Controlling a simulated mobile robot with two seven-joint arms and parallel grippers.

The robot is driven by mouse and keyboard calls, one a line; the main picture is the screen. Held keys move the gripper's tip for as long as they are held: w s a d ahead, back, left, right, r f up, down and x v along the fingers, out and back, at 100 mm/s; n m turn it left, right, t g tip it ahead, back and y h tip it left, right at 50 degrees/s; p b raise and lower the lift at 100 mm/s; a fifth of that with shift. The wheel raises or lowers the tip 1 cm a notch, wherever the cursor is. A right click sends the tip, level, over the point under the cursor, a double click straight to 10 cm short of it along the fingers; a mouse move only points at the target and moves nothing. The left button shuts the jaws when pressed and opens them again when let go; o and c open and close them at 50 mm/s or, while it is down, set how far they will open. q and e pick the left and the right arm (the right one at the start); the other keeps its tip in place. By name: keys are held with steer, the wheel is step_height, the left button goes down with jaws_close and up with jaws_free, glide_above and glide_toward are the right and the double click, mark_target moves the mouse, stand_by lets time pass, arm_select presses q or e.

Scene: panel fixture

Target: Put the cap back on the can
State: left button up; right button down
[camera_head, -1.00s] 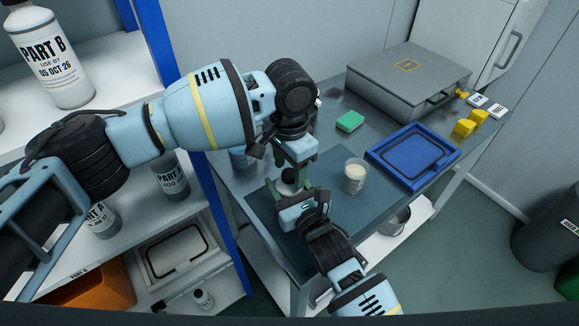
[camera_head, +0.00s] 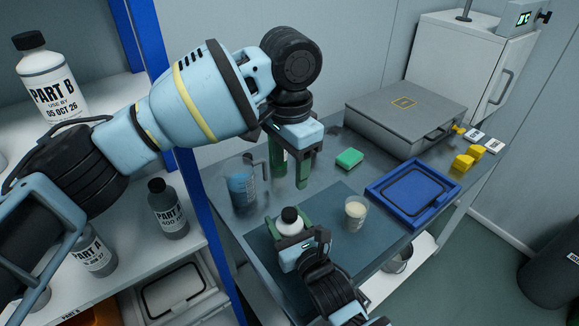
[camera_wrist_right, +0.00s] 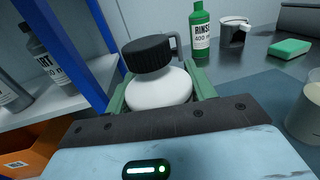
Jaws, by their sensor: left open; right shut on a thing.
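The white can (camera_head: 290,224) stands at the near part of the table, between the fingers of my right gripper (camera_head: 292,233), which is shut on it. It also shows in the right wrist view (camera_wrist_right: 160,88). A black cap (camera_head: 289,214) sits on top of the can. In the right wrist view the cap (camera_wrist_right: 147,55) looks a little tilted and off to the left; I cannot tell whether it is fully seated. My left gripper (camera_head: 290,180) is open and empty, above and behind the can, clear of the cap.
A jug of blue liquid (camera_head: 240,188) stands left of my left gripper. A cup of pale liquid (camera_head: 355,213) stands right of the can. A green sponge (camera_head: 349,158), a blue tray (camera_head: 372,191) and a grey case (camera_head: 380,115) lie farther right. A green rinse bottle (camera_wrist_right: 201,32) stands behind.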

steer(key=shift+c, duration=2.2)
jaws_free()
steer(key=shift+s, duration=0.1)
arm_select(q)
steer(key=shift+f, duration=0.4)
arm_select(e)
steer(key=v, duration=0.7)
steer(key=shift+s+d, duration=0.15)
steer(key=shift+s, duration=0.15)
